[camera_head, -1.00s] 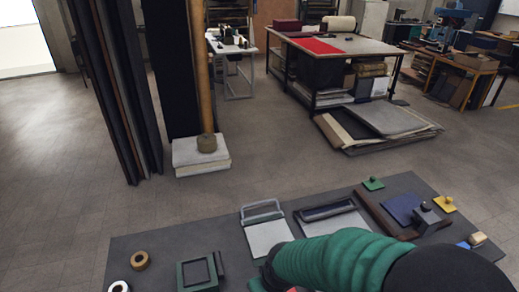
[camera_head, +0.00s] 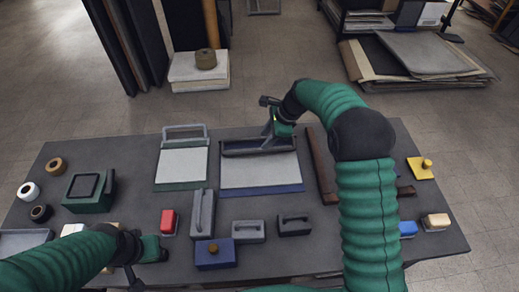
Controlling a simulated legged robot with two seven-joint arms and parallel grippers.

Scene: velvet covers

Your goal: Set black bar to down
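A black bar (camera_head: 240,149) spans the far edge of a pale board with a blue near edge (camera_head: 262,190), in the middle of the table. It appears raised at the far edge; its exact tilt is hard to tell. My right gripper (camera_head: 272,127) is at the bar's right half, over or against it. The wrist and gripper hide part of the bar, and I cannot tell whether the fingers hold it. My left gripper (camera_head: 158,252) is low over the front left of the table, away from the bar; its finger gap is not clear.
A similar board with a green edge (camera_head: 182,167) and a raised grey bar (camera_head: 185,128) lies left. A brown strip (camera_head: 322,165) lies right of the black-bar board. Grey blocks (camera_head: 202,213), a blue box (camera_head: 215,258) and a red block (camera_head: 169,222) stand in front.

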